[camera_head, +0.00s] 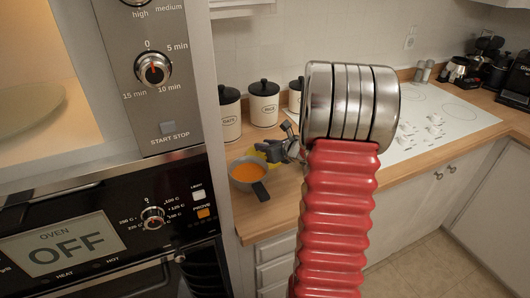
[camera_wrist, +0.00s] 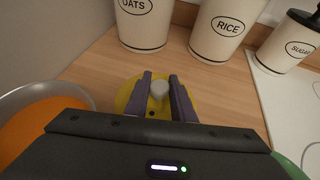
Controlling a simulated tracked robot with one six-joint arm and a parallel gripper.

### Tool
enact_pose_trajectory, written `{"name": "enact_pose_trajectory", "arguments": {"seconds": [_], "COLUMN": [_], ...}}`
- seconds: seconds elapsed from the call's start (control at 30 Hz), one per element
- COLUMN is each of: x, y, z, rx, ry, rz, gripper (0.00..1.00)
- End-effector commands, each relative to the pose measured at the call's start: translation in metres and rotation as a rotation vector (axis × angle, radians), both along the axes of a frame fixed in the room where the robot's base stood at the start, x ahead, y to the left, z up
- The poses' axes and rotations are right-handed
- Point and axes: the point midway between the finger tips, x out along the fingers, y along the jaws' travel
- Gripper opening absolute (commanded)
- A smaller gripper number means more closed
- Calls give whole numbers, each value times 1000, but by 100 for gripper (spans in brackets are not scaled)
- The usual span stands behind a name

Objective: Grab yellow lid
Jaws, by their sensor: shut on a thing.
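The yellow lid (camera_wrist: 132,92) lies on the wooden counter in the wrist view, with a pale round knob (camera_wrist: 158,90) at its middle. My gripper (camera_wrist: 160,84) is over the lid, with its two purple-grey fingers shut on the knob from both sides. In the head view, my gripper (camera_head: 272,150) is small, beside the canisters, and the yellow lid (camera_head: 258,160) shows only in part behind it. Whether the lid touches the counter is hard to tell.
A pot of orange soup (camera_head: 248,172) stands just left of the lid. Cream canisters marked oats (camera_wrist: 145,22), rice (camera_wrist: 222,30) and sugar (camera_wrist: 285,42) stand behind. A white cooktop (camera_head: 425,115) lies to the right. The oven wall (camera_head: 110,200) is at left.

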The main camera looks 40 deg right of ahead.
Motion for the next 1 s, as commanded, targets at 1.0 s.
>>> {"name": "enact_pose_trajectory", "arguments": {"seconds": [1.0], "x": [1], "y": [1], "z": [100], "rx": [0], "ry": [0], "rz": [1], "gripper": [0]}}
